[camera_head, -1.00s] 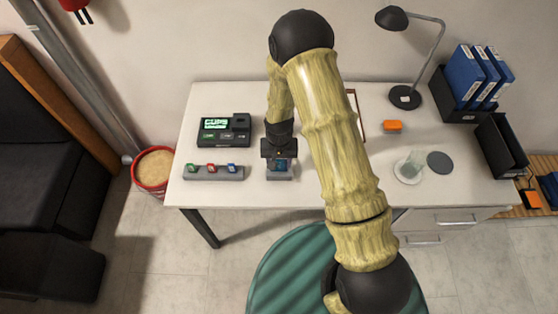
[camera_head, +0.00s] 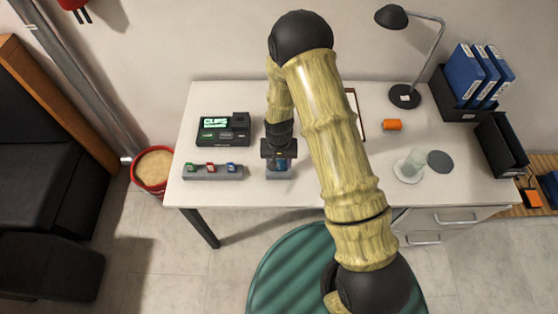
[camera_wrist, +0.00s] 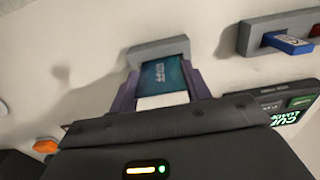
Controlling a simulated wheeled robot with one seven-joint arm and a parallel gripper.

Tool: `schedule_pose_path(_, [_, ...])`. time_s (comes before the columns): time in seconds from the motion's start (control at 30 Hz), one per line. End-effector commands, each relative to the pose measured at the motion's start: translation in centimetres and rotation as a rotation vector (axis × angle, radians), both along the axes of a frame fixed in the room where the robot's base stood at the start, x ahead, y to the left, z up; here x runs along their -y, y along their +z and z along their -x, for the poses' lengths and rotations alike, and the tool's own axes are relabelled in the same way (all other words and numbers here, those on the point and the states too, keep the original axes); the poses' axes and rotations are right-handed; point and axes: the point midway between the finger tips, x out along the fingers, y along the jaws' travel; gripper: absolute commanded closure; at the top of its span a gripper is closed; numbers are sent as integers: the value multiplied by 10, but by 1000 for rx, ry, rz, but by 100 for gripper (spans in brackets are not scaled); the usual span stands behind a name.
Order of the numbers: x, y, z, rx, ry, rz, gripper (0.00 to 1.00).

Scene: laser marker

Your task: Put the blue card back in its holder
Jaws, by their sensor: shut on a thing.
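My gripper (camera_head: 279,158) is shut on the blue card (camera_wrist: 165,73), which has pale lettering and a white lower part. In the wrist view the card lies between the two purple-grey fingers. A small grey holder (camera_head: 279,175) stands on the desk directly below the gripper; it also shows in the wrist view (camera_wrist: 150,48). The card's far end is at the holder, but I cannot tell how deep it sits in the slot. The fingers hide the card's sides. In the head view only a small blue part of the card (camera_head: 281,165) shows.
A grey rack (camera_head: 213,176) with small green, red and blue pieces lies left of the holder. Behind it is a black device with a green screen (camera_head: 222,128).

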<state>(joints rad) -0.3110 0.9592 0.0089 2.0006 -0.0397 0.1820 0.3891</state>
Motion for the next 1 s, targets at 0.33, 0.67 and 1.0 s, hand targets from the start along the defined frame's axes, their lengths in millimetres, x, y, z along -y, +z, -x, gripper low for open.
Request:
schedule_pose_path(0.33, [0,-6,0,0,0,0,78])
schedule_pose_path(0.67, [0,-11,0,0,0,0,78])
schedule_pose_path(1.0, [0,-12,0,0,0,0,50])
